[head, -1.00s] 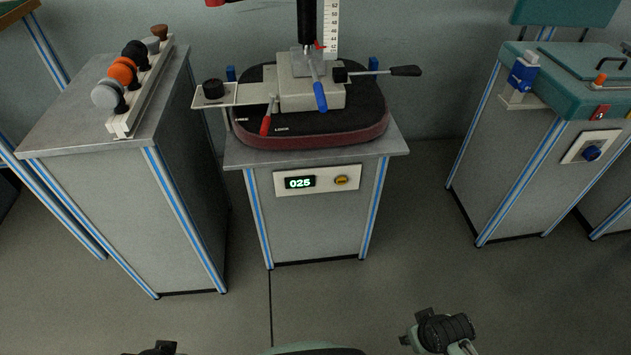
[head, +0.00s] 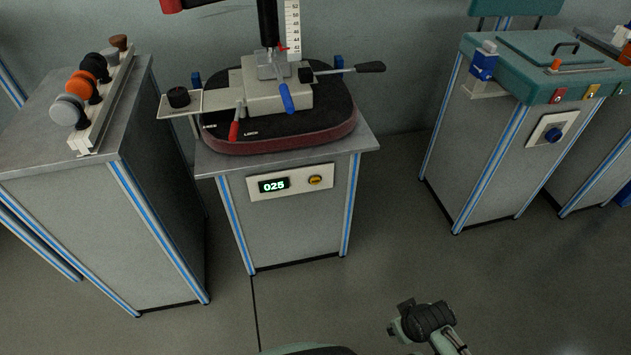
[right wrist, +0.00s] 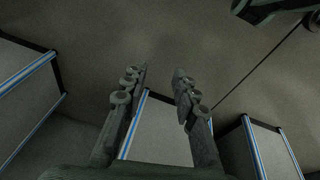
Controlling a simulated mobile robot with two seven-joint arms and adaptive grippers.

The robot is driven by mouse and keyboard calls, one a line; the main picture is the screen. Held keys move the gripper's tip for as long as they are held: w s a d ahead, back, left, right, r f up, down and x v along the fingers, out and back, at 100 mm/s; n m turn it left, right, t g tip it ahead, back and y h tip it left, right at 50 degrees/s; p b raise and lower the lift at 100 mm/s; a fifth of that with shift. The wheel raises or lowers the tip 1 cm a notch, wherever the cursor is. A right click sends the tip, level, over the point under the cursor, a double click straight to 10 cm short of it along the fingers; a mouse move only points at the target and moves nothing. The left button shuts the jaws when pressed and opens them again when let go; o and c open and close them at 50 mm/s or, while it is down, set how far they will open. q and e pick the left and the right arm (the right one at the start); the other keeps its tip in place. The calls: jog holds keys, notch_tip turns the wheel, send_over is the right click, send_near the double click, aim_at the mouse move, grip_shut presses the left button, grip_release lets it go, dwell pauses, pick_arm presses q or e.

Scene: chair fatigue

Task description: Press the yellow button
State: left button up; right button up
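The yellow button (head: 315,180) is a small round knob on a white panel (head: 327,191) on the front of the middle cabinet. It sits to the right of a display (head: 273,185) that reads 025. My right arm's end shows at the bottom of the head view, well short of the button; its fingertips cannot be made out there. In the right wrist view my right gripper (right wrist: 160,80) has its two fingers apart with nothing between them. My left gripper is not in the head view. The button does not show in the right wrist view.
On the middle cabinet stands a test rig with a dark red seat cushion (head: 330,127), a red lever and a blue lever. A left cabinet (head: 160,200) carries several knobs. A right bench (head: 480,150) has a blue knob on its front. The floor between is clear.

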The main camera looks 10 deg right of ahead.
grip_shut()
dwell(1.1)
